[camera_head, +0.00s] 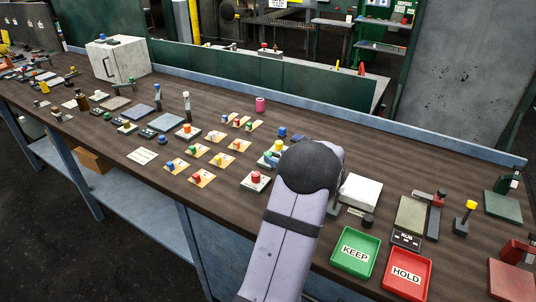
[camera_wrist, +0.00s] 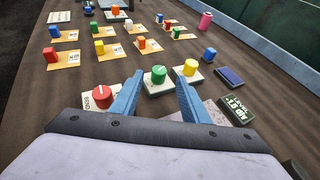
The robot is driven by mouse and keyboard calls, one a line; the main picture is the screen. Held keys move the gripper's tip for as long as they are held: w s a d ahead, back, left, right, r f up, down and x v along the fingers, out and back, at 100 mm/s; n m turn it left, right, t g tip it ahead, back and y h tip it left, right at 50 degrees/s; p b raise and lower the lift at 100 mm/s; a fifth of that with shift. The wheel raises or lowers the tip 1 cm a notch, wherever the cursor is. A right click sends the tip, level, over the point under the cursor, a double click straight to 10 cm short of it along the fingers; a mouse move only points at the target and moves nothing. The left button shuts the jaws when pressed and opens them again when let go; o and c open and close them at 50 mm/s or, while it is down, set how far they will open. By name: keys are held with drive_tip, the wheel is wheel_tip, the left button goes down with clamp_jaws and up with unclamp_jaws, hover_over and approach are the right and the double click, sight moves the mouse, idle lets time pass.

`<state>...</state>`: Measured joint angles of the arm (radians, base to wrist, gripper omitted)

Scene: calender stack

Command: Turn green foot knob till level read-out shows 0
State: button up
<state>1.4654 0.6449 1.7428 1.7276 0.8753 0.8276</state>
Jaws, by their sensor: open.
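The green foot knob (camera_wrist: 159,74) stands upright on a pale base between a red knob (camera_wrist: 102,96) and a yellow knob (camera_wrist: 191,67) in the wrist view. My gripper (camera_wrist: 157,80) is open, its two blue fingers to the left and right of the green knob, with visible gaps. Whether the fingers reach down to knob height I cannot tell. The level read-out (camera_wrist: 237,110) is a dark block at right; its tilted text seems to show 1.5 DIV, sign unclear. In the head view my arm hides most of the gripper; the red knob (camera_head: 256,177) shows beside it.
Several cards with coloured blocks (camera_wrist: 102,47) lie beyond the knobs. A blue pad (camera_wrist: 230,77) and a blue knob (camera_wrist: 209,54) are to the right. A green KEEP tray (camera_head: 355,274) and a red HOLD tray (camera_head: 385,285) sit at the bench's front right.

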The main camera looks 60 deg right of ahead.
sight(268, 153)
drive_tip(key=shift+w, duration=0.15)
drive_tip(key=shift+p+x, duration=0.9)
drive_tip(key=shift+x, duration=2.7)
clamp_jaws()
